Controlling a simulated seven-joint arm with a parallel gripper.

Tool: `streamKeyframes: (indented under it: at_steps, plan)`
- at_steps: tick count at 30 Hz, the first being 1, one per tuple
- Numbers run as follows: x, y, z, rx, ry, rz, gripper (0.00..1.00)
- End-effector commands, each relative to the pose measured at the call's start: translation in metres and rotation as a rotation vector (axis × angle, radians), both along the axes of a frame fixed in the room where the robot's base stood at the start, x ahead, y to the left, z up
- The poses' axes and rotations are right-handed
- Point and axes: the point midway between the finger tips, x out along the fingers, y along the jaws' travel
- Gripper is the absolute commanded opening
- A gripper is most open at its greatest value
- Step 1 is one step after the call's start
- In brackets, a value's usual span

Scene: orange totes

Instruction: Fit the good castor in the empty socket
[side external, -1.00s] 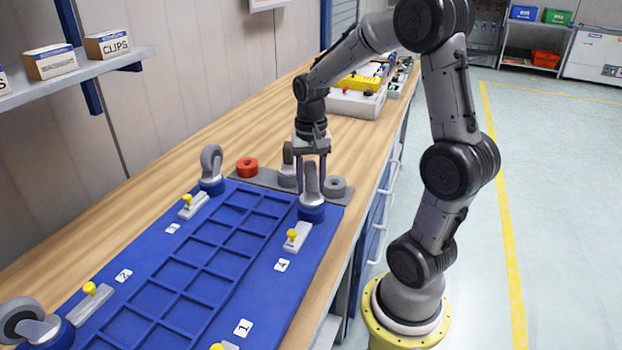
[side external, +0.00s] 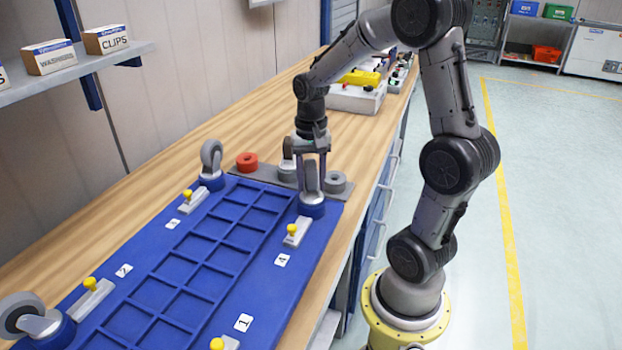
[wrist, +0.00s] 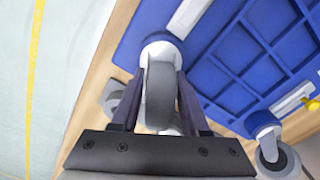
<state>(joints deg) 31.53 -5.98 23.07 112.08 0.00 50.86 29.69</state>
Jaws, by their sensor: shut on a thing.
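A grey-wheeled castor (side external: 311,183) stands upright at the blue round socket (side external: 312,209) by label 4 on the blue base (side external: 262,270). My gripper (side external: 311,178) points down and is shut on this castor's wheel. In the wrist view the wheel (wrist: 160,98) sits between my fingers, its pale mount (wrist: 160,55) meeting the blue socket (wrist: 158,38). I cannot tell whether it is fully seated. Other castors stand at corner 3 (side external: 211,160) and near label 2 (side external: 22,318). Another castor (side external: 287,168) stands behind my gripper on a grey tray. The corner by label 1 is out of view.
The grey tray (side external: 265,176) also holds a red ring-shaped part (side external: 246,162) and a grey one (side external: 336,182). Yellow-knobbed latches (side external: 296,234) sit beside the corners. A shelf with boxes (side external: 106,40) hangs at left.

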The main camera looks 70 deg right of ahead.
Motion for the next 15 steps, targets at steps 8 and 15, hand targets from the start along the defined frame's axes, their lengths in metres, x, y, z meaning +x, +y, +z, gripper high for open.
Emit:
streamKeyframes:
  at_steps: [8, 15]
  plan:
    - [0.0005, -0.0003, -0.0012, -0.001, -0.002, 0.0, 0.63]
    - [0.0002, -0.0002, -0.0014, 0.0, -0.001, 0.0, 0.8]
